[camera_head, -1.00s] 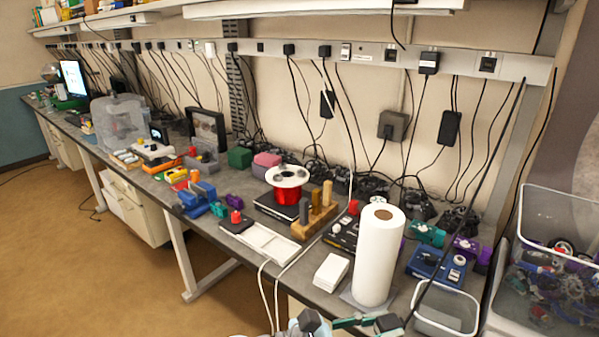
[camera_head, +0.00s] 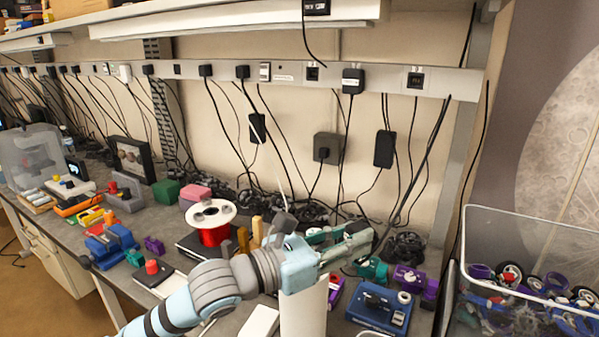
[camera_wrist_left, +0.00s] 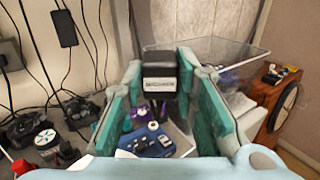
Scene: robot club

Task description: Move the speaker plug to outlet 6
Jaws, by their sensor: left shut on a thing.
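My left gripper (camera_head: 345,240) is above the bench, below the wall rail, with its teal fingers pointing right. In the left wrist view its fingers are shut on a black plug with a small pale label (camera_wrist_left: 159,84), the speaker plug; the label is too blurred to read surely. In the head view the plug is mostly hidden by the fingers. The outlet rail (camera_head: 445,82) runs along the wall. Outlet numbers are not legible. My right gripper is out of view.
A black plug (camera_head: 352,81) sits between those two sockets, its cord hanging. Black cords cross the wall on the right. A paper towel roll (camera_head: 303,314) stands under my left gripper. A clear bin of parts (camera_head: 463,262) stands at right.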

